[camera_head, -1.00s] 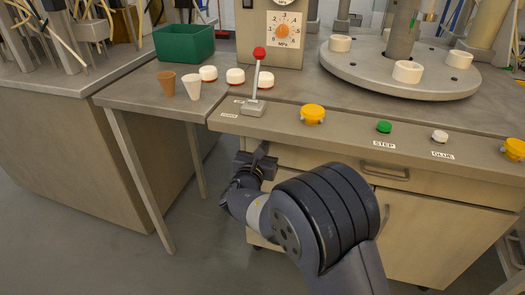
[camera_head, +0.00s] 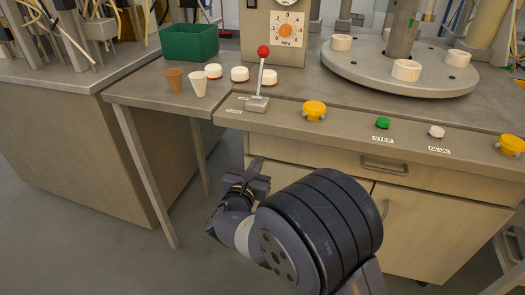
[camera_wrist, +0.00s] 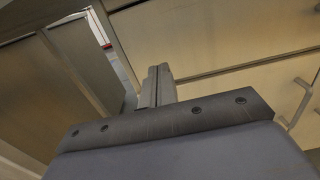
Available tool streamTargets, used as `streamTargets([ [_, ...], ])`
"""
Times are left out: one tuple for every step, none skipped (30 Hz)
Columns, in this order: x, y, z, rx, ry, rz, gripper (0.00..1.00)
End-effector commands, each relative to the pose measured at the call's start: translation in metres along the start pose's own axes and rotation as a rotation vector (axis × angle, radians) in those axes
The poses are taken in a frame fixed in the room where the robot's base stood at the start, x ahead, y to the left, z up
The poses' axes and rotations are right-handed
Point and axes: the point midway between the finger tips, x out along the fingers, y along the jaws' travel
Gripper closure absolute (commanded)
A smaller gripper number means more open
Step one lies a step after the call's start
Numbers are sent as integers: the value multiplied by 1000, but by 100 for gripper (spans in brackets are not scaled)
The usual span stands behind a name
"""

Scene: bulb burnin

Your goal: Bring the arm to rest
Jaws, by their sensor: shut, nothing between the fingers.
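My gripper (camera_head: 254,170) is in front of the workbench, below the level of its top, near the cabinet front. In the wrist view my gripper (camera_wrist: 158,78) shows its two fingers together, with nothing between them. The fingers point toward the bench front. My arm bends low in front of the cabinet, clear of the bench top.
The bench front carries a red-knobbed lever (camera_head: 262,75), yellow buttons (camera_head: 314,110), a green button (camera_head: 383,123) and a white button (camera_head: 436,131). Cups (camera_head: 197,83), white-and-red pieces (camera_head: 239,74) and a green bin (camera_head: 189,42) stand behind. A drawer handle (camera_head: 385,166) juts out nearby. The floor at left is clear.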

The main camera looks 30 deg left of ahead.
Motion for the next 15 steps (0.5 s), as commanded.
streamTargets([
  [-11, 1, 2, -2, 1, 3, 100],
  [-16, 1, 2, -3, 1, 4, 100],
  [-22, 1, 2, -2, 1, 4, 100],
  [-26, 1, 2, -2, 1, 3, 100],
  [-30, 1, 1, -1, 1, 2, 100],
  [-34, 1, 1, -1, 1, 2, 100],
  [-37, 1, 1, 0, 1, 2, 100],
  [-39, 0, 0, 0, 1, 1, 100],
  [-41, 0, 0, -1, 1, 1, 100],
  [-42, 0, 0, -1, 0, 0, 100],
  [-43, 0, 0, -1, 0, 0, 100],
  [-44, 0, 0, -1, 0, 0, 100],
  [-44, 0, 0, -1, 0, 0, 100],
  [-44, 0, 0, -1, 0, 0, 100],
  [-44, 0, -1, -1, 0, 0, 100],
])
